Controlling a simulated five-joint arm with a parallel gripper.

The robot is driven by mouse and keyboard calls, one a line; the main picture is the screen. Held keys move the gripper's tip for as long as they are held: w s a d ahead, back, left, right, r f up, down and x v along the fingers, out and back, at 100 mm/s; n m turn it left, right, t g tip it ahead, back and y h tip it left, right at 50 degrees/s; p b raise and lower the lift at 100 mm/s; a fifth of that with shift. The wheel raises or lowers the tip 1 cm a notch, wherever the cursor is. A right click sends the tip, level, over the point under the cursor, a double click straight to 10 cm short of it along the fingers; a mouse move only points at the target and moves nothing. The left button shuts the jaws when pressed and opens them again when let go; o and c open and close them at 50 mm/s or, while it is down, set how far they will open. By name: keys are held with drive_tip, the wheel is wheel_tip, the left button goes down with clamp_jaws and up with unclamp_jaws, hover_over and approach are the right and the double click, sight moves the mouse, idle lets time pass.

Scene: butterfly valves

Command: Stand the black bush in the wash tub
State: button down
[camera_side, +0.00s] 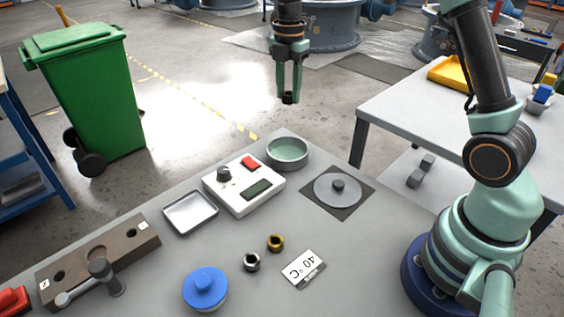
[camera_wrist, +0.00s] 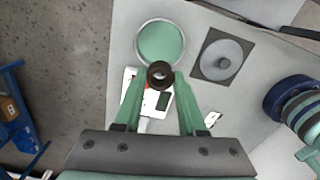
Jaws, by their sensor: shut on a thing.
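My gripper (camera_side: 288,90) hangs high above the bench's far end, pointing down. Its fingers are shut on the black bush (camera_side: 288,98), a short dark ring held at the fingertips. In the wrist view the bush (camera_wrist: 160,75) sits between the green fingertips, with its hole facing the camera. The wash tub (camera_side: 287,153) is a round grey tub with a pale green inside, at the bench's far corner. It lies well below the bush and apart from it. In the wrist view the tub (camera_wrist: 161,42) shows just beyond the bush, and its inside looks empty of parts.
A white box (camera_side: 262,203) with a red button stands beside the tub. A grey disc with a knob (camera_side: 338,190) lies right of it. A metal tray (camera_side: 190,213), steel bush (camera_side: 251,262), brass bush (camera_side: 275,243) and blue-lidded pot (camera_side: 206,289) are nearer. Air around my gripper is clear.

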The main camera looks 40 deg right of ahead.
wheel_tip(320, 180, down, 17)
idle(0.4)
drive_tip(key=shift+f, duration=0.15)
drive_tip(key=shift+c, duration=2.4)
unclamp_jaws()
wheel_tip(320, 180, up, 12)
drive_tip(key=f, duration=0.1)
wheel_tip(320, 180, up, 7)
drive_tip(key=m+t, duration=0.1)
drive_tip(key=m, duration=0.3)
hover_over(287, 158)
drive_tip(key=s+a, duration=0.1)
drive_tip(key=s, duration=0.2)
drive_tip(key=s+a+r+m+t, duration=0.1)
drive_tip(key=s+r+m+t, duration=0.1)
drive_tip(key=s+m, duration=0.6)
drive_tip(key=s+a+r+m+t, duration=0.2)
drive_tip(key=s+r+m, duration=0.2)
drive_tip(key=s+m, duration=0.4)
drive_tip(key=shift+a+t, duration=0.15)
drive_tip(key=shift+t, duration=0.15)
